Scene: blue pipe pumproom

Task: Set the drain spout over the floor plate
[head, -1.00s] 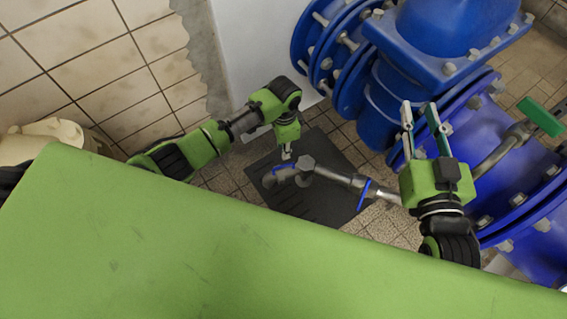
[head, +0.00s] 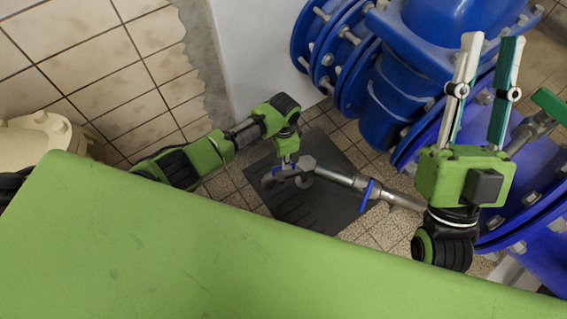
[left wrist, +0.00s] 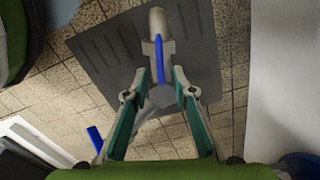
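The drain spout (head: 305,170) is a grey metal pipe with an elbow and a blue part near its end. It runs in from the right; its outer end overlaps the dark slotted floor plate (head: 305,212) in the head view. My left gripper (head: 287,160) is at that outer end. In the left wrist view its fingers (left wrist: 162,78) lie on either side of the spout (left wrist: 157,24), above the plate (left wrist: 200,62); whether they grip it is unclear. My right gripper (head: 487,45) is open and empty, fingers pointing up the picture, beside the blue pipes.
Large blue flanged pipes (head: 410,85) with bolts fill the right and back. A white block (head: 265,50) stands behind the plate, beside a tiled wall (head: 90,60). A green handle (head: 550,104) shows at right. Tiled floor (head: 228,182) surrounds the plate.

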